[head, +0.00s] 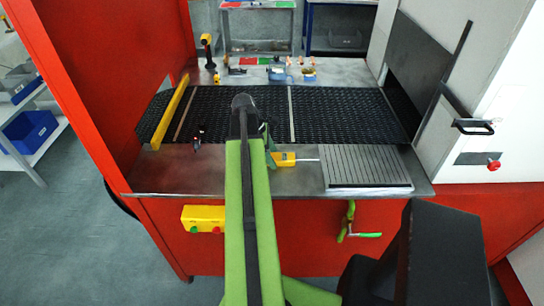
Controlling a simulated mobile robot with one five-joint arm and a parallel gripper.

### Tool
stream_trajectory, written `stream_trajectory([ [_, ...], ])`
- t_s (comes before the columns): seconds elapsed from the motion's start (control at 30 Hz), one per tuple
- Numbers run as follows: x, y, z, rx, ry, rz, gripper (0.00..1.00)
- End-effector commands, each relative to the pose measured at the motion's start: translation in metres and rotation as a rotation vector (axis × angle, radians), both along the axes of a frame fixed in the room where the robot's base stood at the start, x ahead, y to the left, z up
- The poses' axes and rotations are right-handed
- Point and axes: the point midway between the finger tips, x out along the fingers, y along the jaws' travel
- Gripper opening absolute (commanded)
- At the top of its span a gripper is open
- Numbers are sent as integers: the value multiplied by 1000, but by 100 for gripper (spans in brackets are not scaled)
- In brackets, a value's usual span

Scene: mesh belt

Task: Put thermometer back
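A yellow thermometer (284,159) with a thin metal probe pointing right lies at or just above the metal front ledge, in the head view. Its left end is hidden by my arm. My gripper (268,144) is mostly hidden behind my green arm; only a dark greenish part shows just above and left of the thermometer. I cannot tell whether its fingers are open, shut, or touching the thermometer.
A black mesh belt (345,113) crosses behind the ledge, with a yellow bar (172,112) at its left. A ribbed grey plate (362,167) lies right of the probe. A small dark object (196,142) stands left. A yellow-black tool (207,50) and small items stand behind.

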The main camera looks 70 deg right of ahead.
Motion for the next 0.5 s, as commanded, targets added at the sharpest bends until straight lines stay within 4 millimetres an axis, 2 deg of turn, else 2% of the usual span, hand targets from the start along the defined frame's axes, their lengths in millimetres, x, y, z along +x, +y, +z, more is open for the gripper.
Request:
stream_trajectory([
  [0.27, 0, 0, 2, 0, 0, -1, 69],
  [0.37, 1, 0, 9, 0, 0, 0, 69],
  [0.5, 7, 2, 30, 0, 0, 0, 69],
])
